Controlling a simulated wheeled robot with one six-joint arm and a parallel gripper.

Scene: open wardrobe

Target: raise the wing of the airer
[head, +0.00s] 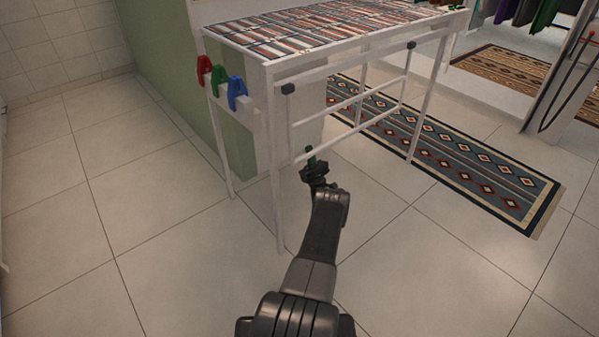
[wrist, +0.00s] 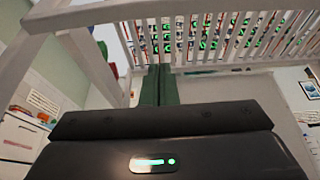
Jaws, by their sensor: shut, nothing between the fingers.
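The white airer (head: 274,160) stands on the tiled floor in the head view, with a slatted top. Its wing (head: 352,128), a white frame of thin bars, hangs down on the near side below two dark hinges (head: 288,88) (head: 411,44).
Red (head: 204,70), green (head: 219,78) and blue (head: 236,92) pegs sit on the airer's left end. A patterned rug (head: 460,165) lies under and to the right of the airer. A green wall (head: 165,70) stands behind left. The floor (head: 130,220) at the left is clear.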

